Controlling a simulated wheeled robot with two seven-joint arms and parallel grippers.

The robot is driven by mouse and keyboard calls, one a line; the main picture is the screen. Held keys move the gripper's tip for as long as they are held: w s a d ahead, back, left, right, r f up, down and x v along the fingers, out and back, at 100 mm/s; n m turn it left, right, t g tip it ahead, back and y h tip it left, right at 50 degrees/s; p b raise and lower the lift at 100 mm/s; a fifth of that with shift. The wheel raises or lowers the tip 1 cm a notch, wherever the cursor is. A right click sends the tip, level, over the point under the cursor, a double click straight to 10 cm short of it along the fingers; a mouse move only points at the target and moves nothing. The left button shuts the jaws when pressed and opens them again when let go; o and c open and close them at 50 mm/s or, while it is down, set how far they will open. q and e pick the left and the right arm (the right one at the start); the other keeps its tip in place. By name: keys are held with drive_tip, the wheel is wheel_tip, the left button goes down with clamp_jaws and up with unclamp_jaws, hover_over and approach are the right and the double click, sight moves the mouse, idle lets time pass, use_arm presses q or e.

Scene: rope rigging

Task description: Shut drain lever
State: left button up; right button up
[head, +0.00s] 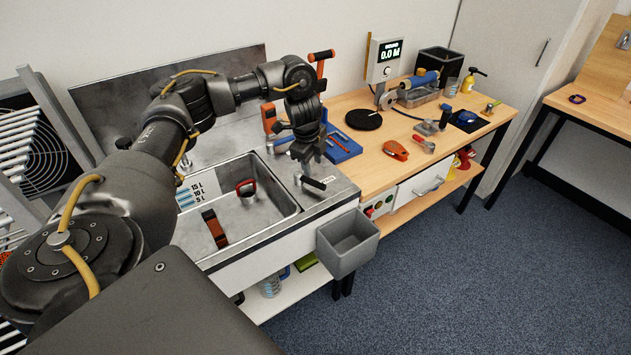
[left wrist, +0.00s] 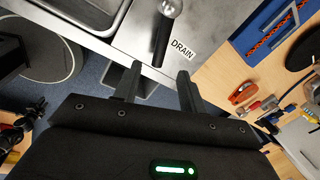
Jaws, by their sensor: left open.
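The drain lever (head: 314,183) has a black handle on a metal pivot and sits on the steel counter to the right of the sink. In the left wrist view the lever (left wrist: 161,40) points toward the counter's front edge, beside a white DRAIN label (left wrist: 182,49). My left gripper (head: 304,158) hangs above the counter close to the lever, jaws pointing down. In the left wrist view its two fingers (left wrist: 158,77) are apart with nothing held between them; the handle's end lies just beyond the gap. My right gripper is out of view.
The sink (head: 284,217) holds a red-handled item (head: 246,188) and a dark brown-and-orange item (head: 214,228). A grey bin (head: 347,258) hangs at the front edge. A blue tray (head: 342,150) and a wooden bench with tools lie to the right.

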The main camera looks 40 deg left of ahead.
sight(316, 182)
use_arm(q)
drive_tip(key=f, duration=0.2)
drive_tip(key=f+b, duration=0.1)
drive_tip(key=w+f, duration=0.1)
drive_tip(key=f, duration=0.1)
drive_tip(key=shift+a+f, duration=0.1)
drive_tip(key=shift+f, duration=0.2)
drive_tip(key=shift+w+f, duration=0.15)
drive_tip(key=shift+f, duration=0.5)
drive_tip(key=shift+w+f, duration=0.15)
drive_tip(key=shift+f, duration=0.45)
clamp_jaws()
